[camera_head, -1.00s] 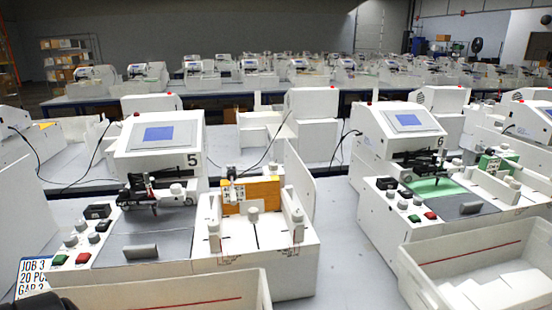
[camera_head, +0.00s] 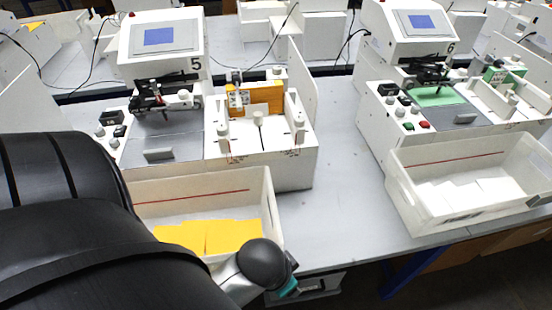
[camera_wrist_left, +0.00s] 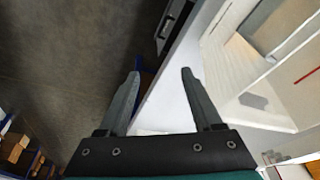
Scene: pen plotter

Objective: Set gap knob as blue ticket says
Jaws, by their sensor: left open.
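Machine 5 (camera_head: 160,38) has a front panel with several small grey knobs (camera_head: 101,132) beside a black switch (camera_head: 112,117). I cannot read the knob labels or tell which is the gap knob. The lower part of this panel is hidden behind my left arm. The blue ticket is not visible now; my arm covers that area. My left gripper (camera_wrist_left: 161,74) is open and empty in the left wrist view, over the table's front edge. In the head view its wrist is at the bottom centre, in front of the bin and well away from the knobs. My right gripper is not in view.
A white bin with yellow cards (camera_head: 207,236) stands in front of machine 5. Another bin with white cards (camera_head: 470,195) stands before machine 6 (camera_head: 415,22). Bare table (camera_head: 335,200) lies between them. A drawer (camera_head: 322,287) is below the table edge.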

